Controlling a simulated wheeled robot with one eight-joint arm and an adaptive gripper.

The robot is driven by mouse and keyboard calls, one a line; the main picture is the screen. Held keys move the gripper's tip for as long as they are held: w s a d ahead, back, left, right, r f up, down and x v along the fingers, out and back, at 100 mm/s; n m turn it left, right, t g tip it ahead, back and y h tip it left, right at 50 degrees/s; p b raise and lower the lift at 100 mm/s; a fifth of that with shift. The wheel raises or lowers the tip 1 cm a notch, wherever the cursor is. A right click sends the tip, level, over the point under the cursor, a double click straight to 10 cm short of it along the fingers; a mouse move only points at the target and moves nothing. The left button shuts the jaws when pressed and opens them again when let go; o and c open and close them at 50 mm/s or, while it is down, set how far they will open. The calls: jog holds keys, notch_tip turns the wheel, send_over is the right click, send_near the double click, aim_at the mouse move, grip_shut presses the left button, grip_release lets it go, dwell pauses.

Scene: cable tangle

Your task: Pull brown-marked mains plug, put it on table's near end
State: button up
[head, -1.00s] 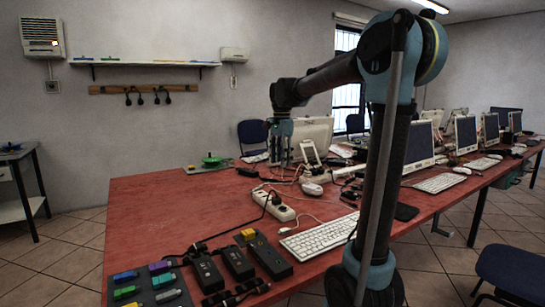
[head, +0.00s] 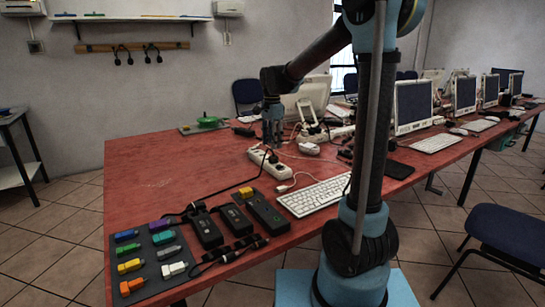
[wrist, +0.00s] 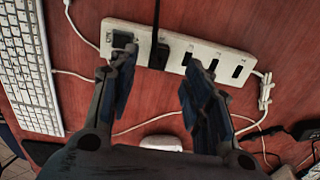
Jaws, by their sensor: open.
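The white power strip (wrist: 205,58) lies on the red table and runs across the top of the wrist view; it also shows in the head view (head: 282,171). One black plug (wrist: 158,52) with a dark cord sits in it, between my fingertips in that view. A second dark plug or switch block (wrist: 122,39) is at its left end, near my left finger. I cannot make out a brown mark on either. My gripper (wrist: 161,62) is open and empty; in the head view my gripper (head: 272,138) hangs over the strip's far end.
The table's near end (head: 135,215) holds a dark board with coloured blocks (head: 153,258) and several black adapters (head: 237,222). The table's left part is bare. A white keyboard (head: 315,196) lies right of the strip. A white mouse (wrist: 161,142) lies near my gripper.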

aim_at(272, 156)
notch_tip(272, 156, down, 6)
jog(key=shift+f, duration=0.25)
jog(key=c, duration=1.1)
grip_shut()
